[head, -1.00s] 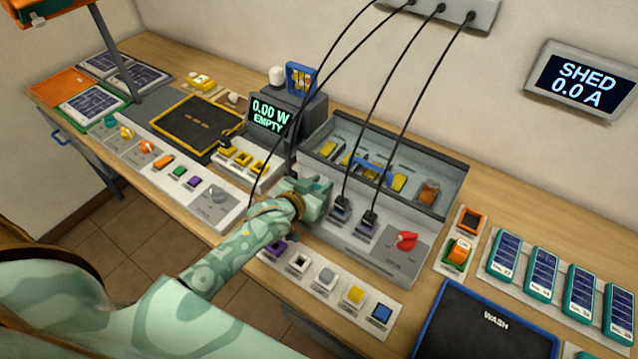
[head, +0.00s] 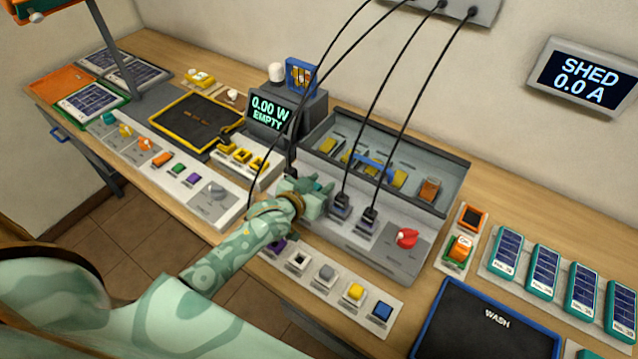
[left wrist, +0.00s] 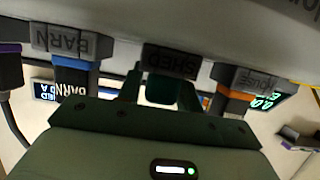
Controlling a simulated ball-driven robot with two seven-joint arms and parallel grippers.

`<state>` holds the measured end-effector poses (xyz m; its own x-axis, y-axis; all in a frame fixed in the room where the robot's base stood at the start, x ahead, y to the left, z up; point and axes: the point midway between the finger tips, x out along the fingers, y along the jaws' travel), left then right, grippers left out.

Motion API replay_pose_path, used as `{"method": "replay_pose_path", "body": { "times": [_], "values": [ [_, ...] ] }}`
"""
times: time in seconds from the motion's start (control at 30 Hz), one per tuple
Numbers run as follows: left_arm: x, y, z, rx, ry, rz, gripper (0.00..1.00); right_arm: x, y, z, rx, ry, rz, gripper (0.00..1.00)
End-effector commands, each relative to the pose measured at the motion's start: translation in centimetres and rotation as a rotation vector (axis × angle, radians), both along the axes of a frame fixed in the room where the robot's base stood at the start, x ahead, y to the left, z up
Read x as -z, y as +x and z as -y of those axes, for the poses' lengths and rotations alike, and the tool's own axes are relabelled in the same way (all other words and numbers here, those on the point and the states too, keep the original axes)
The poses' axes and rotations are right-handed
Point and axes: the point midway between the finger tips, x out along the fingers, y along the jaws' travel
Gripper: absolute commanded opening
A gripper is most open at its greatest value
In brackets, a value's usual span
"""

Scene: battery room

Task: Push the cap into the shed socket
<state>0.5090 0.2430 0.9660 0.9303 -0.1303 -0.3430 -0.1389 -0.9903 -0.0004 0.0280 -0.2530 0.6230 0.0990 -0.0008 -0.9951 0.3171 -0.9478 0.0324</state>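My left gripper (head: 318,192) is at the left part of the grey socket panel (head: 385,262), between cable plugs. In the left wrist view its two fingers stand apart on either side of a dark green piece, which I take to be the cap (left wrist: 161,91). The cap is right in front of the SHED label (left wrist: 172,62), which marks the shed socket and appears upside down. The socket opening is hidden, so I cannot tell how deep the cap sits. My right gripper is not in view.
A blue plug (left wrist: 75,80) at BARN and an orange-banded plug (left wrist: 235,100) flank the shed position closely. Black cables run up to the wall box (head: 455,8). A red knob (head: 407,238) is to the right. The wall screen (head: 587,78) reads SHED 0.0 A.

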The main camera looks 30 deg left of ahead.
Motion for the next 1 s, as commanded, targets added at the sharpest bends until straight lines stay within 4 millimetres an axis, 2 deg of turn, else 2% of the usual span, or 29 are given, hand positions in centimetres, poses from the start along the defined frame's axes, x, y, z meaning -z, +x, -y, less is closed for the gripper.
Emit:
{"method": "replay_pose_path", "body": {
  "times": [0.17,1.0],
  "values": [
    [-0.4,-0.5,-0.1,0.0,0.0,-0.001,0.35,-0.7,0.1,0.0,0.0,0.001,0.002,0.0],
    [-3.3,-8.1,-1.2,0.0,0.0,-0.001,0.35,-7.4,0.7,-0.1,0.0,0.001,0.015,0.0]
  ]
}}
